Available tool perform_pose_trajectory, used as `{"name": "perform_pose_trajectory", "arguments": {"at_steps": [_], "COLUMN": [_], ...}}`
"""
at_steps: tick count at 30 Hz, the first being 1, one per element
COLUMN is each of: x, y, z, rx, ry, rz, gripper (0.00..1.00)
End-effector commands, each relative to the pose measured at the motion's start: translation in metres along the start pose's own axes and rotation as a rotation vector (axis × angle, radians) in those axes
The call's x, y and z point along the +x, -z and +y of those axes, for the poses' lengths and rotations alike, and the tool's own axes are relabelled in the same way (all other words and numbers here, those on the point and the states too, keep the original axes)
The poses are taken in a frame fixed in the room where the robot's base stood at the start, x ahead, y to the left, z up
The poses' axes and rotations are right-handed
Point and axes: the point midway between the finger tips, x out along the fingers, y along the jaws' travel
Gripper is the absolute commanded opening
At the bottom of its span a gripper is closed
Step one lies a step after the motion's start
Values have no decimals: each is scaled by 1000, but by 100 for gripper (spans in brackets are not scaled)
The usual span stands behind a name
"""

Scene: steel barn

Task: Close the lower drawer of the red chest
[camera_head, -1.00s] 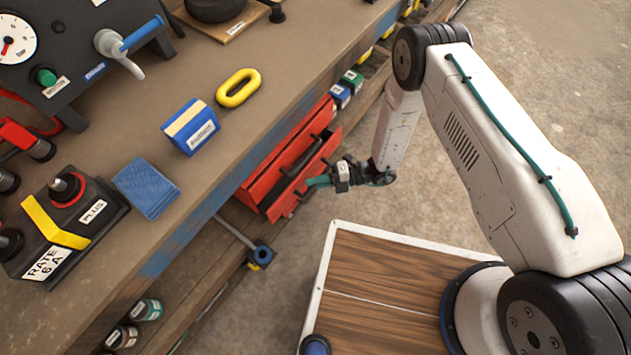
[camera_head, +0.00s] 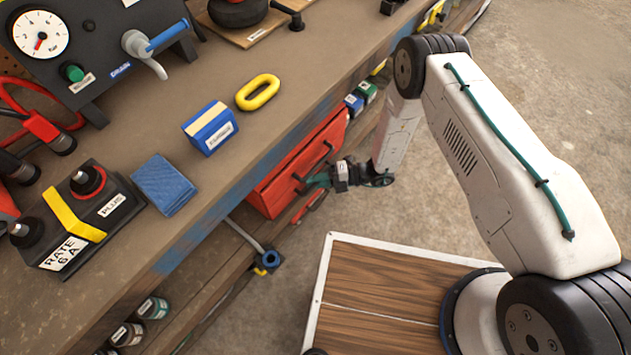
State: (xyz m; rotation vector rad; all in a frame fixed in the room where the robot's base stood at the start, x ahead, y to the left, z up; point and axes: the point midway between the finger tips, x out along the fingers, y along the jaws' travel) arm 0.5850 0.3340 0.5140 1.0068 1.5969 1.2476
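The red chest (camera_head: 312,152) sits under the workbench top, in the middle of the view. Its red front shows dark handles, and no open drawer interior is visible; the lower drawer (camera_head: 275,197) looks flush or nearly flush with the front. My gripper (camera_head: 316,181), with teal fingers, is at the lower part of the chest front, close to or touching it. I cannot tell whether it touches. The fingers are small and partly hidden, so their opening is unclear.
The workbench (camera_head: 228,160) overhangs the chest. Small boxes (camera_head: 362,95) stand beyond the chest, and a narrow red item (camera_head: 310,208) lies below its front. A blue-ended pipe (camera_head: 269,259) is nearer. Floor at right is clear.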

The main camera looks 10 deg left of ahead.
Motion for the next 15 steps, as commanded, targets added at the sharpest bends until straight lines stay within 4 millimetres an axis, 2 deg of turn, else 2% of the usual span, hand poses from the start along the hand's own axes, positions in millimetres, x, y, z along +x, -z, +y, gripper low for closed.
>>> {"name": "perform_pose_trajectory", "arguments": {"at_steps": [7,15], "x": [-4,-49], "y": [-3,-2], "z": [4,2], "rx": [-6,-2], "ry": [-7,-5], "rz": [0,-6], "gripper": [34,34]}}
